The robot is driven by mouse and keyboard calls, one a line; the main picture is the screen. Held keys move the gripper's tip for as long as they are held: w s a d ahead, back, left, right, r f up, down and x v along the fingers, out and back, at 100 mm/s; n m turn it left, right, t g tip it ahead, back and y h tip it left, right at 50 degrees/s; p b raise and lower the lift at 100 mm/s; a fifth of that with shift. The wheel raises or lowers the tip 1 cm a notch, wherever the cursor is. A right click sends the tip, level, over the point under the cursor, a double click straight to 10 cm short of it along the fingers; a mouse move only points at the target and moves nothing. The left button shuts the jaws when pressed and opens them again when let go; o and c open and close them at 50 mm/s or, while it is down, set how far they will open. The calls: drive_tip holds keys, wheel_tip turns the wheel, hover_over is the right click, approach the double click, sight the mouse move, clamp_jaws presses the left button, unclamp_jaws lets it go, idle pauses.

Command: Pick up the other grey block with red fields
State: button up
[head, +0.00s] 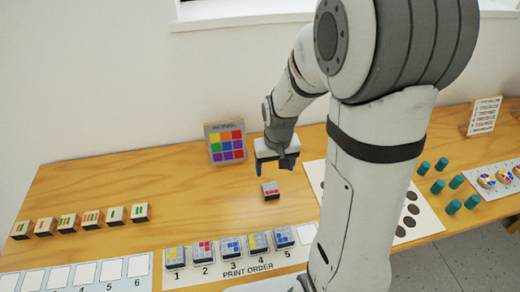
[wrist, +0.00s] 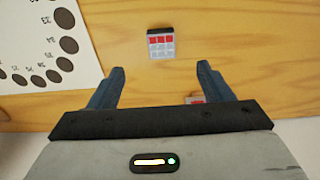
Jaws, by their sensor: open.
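A grey block with red fields (head: 270,191) lies alone on the wooden table, and it also shows in the wrist view (wrist: 161,46). My gripper (head: 278,170) is above the table, a little behind this block in the head view. In the wrist view, my gripper (wrist: 160,69) is open, with nothing between its fingers, and the block lies just beyond the fingertips. A second grey block with red fields (head: 203,252) sits at place 2 of the print order strip (head: 245,270).
Grey blocks with yellow or blue fields (head: 231,246) fill neighbouring places on the strip. A colour-grid board (head: 226,142) stands by the wall. A sheet with dark circles (head: 427,217) and teal cylinders (head: 437,187) are right. Striped wooden blocks (head: 92,219) stand left.

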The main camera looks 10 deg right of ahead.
drive_tip(key=p, duration=0.2)
hover_over(271, 189)
drive_tip(key=shift+g, duration=0.4)
wheel_tip(271, 189, down, 5)
drive_tip(key=shift+f, duration=0.15)
drive_tip(key=shift+w+f+p, duration=0.1)
drive_tip(key=shift+f+p, duration=0.6)
drive_tip(key=shift+f, duration=3.35)
drive_tip(key=shift+c, duration=0.5)
drive_tip(key=c, duration=1)
drive_tip(key=shift+r, duration=0.1)
